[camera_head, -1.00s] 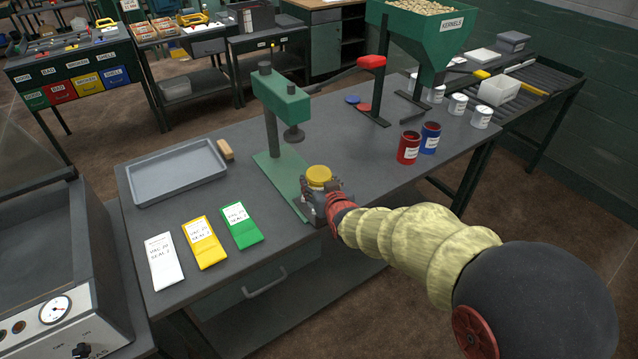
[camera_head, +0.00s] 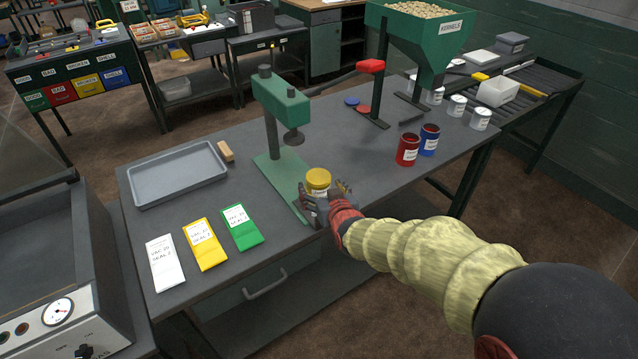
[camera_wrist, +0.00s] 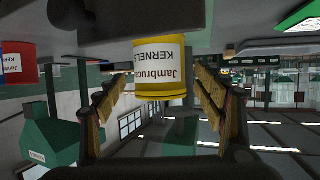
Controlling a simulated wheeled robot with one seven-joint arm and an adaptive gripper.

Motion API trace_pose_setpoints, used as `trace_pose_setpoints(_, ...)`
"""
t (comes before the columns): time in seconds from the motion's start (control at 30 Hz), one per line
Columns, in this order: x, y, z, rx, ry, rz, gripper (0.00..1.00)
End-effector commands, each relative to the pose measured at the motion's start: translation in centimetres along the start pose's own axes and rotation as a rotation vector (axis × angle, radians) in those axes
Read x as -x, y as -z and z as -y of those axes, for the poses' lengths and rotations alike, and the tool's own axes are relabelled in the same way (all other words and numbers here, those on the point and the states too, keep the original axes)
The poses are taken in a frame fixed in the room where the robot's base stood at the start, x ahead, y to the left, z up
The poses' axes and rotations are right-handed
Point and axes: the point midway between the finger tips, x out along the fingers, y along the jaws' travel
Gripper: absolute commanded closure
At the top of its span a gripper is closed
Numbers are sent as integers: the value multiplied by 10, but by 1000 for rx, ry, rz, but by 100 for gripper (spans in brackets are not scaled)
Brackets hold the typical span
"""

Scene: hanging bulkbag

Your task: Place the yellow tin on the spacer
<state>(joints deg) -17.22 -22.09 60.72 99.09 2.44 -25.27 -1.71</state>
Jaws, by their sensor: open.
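The yellow tin (camera_head: 318,181) stands upright on the workbench side nearest me, beside the front of the green press base (camera_head: 281,180). Its white label faces me, and it also shows in the wrist view (camera_wrist: 162,72), which is upside down. My gripper (camera_head: 325,203) is open, its fingers apart on either side of the tin, on my side of it. In the wrist view the fingers (camera_wrist: 160,100) show gaps to the tin. I cannot make out a spacer; what lies under the tin is hidden by my gripper.
The green press (camera_head: 283,105) rises behind the tin. A red tin (camera_head: 407,150) and a blue tin (camera_head: 429,140) stand to the right. A grey tray (camera_head: 178,190) and white, yellow and green packets (camera_head: 205,243) lie to the left.

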Motion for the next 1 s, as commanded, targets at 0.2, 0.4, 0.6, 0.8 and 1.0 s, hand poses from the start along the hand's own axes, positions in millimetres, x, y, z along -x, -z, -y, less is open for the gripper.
trace_pose_setpoints(0.2, 47, 4, 0, 0, 0, -1, 30)
trace_pose_setpoints(0.4, 76, 2, 0, 0, 0, 0, 30)
trace_pose_setpoints(0.6, 87, 0, 0, 0, 0, 1, 30)
trace_pose_setpoints(0.8, 90, 2, -2, -1, -2, 4, 30)
trace_pose_setpoints(1.0, 126, 21, -26, -23, -36, 101, 30)
